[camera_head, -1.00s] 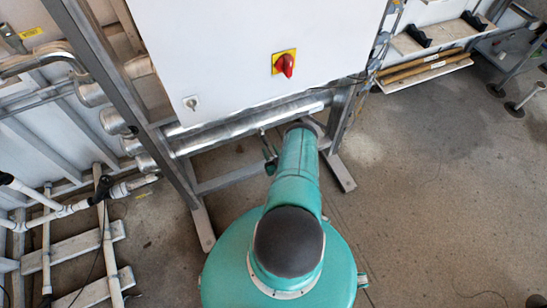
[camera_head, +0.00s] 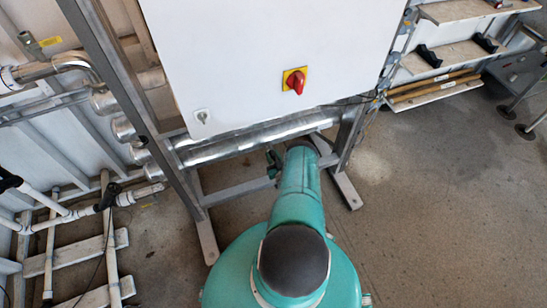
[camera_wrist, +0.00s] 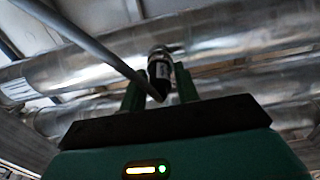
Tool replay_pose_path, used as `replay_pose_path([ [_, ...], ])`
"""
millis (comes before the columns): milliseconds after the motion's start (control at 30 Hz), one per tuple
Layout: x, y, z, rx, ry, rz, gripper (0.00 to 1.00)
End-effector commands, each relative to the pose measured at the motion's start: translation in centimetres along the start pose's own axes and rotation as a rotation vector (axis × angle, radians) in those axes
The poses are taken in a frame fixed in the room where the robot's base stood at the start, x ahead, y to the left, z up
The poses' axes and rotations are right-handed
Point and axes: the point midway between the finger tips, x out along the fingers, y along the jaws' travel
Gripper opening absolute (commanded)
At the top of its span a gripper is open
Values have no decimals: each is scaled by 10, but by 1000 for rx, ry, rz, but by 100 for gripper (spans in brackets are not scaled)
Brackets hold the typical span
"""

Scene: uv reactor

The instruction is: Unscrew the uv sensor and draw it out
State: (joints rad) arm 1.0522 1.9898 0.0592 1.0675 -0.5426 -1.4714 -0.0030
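The uv sensor (camera_wrist: 160,68) appears in the wrist view as a short dark cylinder with a metal collar at its upper end, under a shiny metal tube (camera_wrist: 222,38). My gripper (camera_wrist: 158,74) has its two green fingers apart, one on each side of the sensor. Gaps seem to show between fingers and sensor; contact is not clear. A grey rod or cable (camera_wrist: 92,45) slants from upper left to the sensor's lower end. In the head view my arm reaches towards the metal tubes (camera_head: 255,138) below a white cabinet, and the sensor cannot be made out.
The white cabinet (camera_head: 230,60) with a red and yellow switch (camera_head: 295,81) hangs above the tubes on a metal frame (camera_head: 108,95). White pipes (camera_head: 62,218) stand at left. Shelves (camera_head: 440,62) are at upper right.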

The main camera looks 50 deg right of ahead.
Motion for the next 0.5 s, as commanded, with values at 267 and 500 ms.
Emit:
replay_pose_path([
  [267,0,0,0,-6,0,0,0],
  [500,0,-2,0,-284,0,-5,0],
])
